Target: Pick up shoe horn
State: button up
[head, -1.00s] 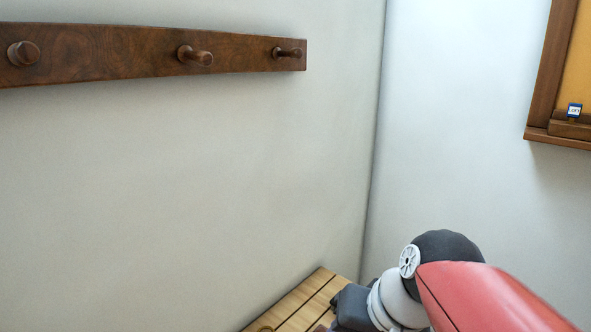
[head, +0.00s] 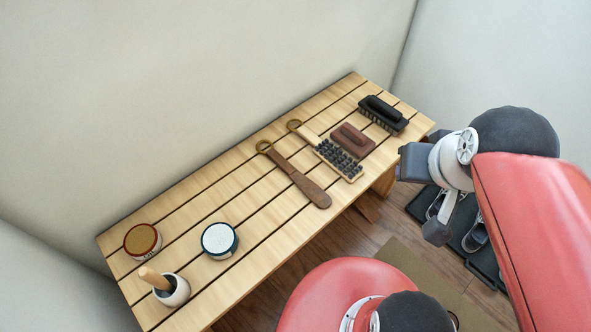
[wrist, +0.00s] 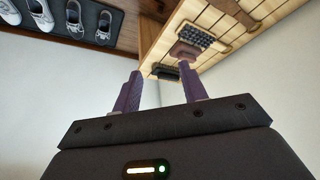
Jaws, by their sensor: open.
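The shoe horn (head: 301,181) is a long dark brown wooden piece with a brass-coloured ring at its far end. It lies flat on the slatted wooden bench (head: 193,215) in the head view. In the wrist view a brown piece at the top edge (wrist: 232,9), partly cut off, looks like the shoe horn. My gripper (wrist: 160,82) is open and empty, its two purple fingers apart. It is off the bench's right end, well away from the shoe horn. The fingers are not clearly visible in the head view.
A bristle-up brush (head: 340,158) lies right beside the shoe horn, then a reddish-brown block (head: 353,140) and a black brush (head: 383,113). Two round tins (head: 142,241) (head: 220,239) and a cup (head: 172,291) stand left. The wall runs behind; shoes (head: 475,237) lie on a floor tray.

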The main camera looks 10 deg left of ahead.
aim_at(312, 191)
jog(key=k+l+u, duration=0.15)
jog(key=u, duration=0.2)
jog(key=k+l+u, duration=0.15)
jog(key=u, duration=0.2)
jog(key=k+u, duration=0.35)
jog(key=i, duration=0.1)
